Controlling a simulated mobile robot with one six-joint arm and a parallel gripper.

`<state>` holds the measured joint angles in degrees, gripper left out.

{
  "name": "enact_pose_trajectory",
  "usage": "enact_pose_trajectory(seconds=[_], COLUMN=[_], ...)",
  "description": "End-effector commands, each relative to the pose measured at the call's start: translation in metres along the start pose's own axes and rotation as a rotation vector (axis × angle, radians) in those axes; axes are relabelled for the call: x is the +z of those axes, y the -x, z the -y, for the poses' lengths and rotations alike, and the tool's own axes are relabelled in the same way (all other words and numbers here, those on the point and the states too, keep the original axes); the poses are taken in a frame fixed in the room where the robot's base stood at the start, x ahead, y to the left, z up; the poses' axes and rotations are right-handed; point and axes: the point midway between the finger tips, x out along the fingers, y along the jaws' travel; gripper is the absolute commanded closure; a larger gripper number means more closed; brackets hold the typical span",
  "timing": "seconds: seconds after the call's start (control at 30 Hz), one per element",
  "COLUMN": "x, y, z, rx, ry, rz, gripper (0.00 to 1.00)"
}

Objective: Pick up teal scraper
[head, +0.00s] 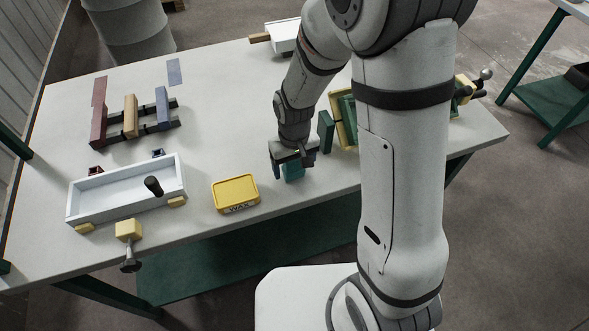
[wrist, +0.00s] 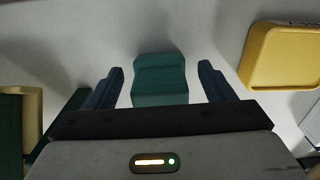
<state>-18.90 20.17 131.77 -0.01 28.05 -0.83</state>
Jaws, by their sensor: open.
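The teal scraper (wrist: 159,80) lies between the two fingers of my gripper (wrist: 160,85) in the wrist view, with a gap on either side of it. Its lower part is hidden behind the gripper body. In the head view the teal scraper (head: 292,170) shows just below my gripper (head: 293,160), near the front edge of the table. My gripper is open and points down over it. The fingers do not appear to touch the scraper.
A yellow wax tin (head: 236,193) lies left of the scraper. A white tray (head: 125,190) with a dark knob stands further left. A green block (head: 326,131) and a yellow-and-green frame (head: 343,118) stand close on the right.

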Motion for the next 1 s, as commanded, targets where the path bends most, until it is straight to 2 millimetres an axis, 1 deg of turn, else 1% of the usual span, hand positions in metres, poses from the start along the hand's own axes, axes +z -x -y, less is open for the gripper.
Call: enact_pose_trajectory(seconds=[0.1, 0.77, 1.0], x=[0.0001, 0.0000, -0.0005], y=[0.0001, 0.0006, 0.0035], z=[-0.0002, -0.0008, -0.0010], rx=[0.000, 0.000, 0.000], ry=[-0.001, -0.002, -0.002], rz=[0.000, 0.000, -0.002], gripper=[0.25, 0.79, 0.80])
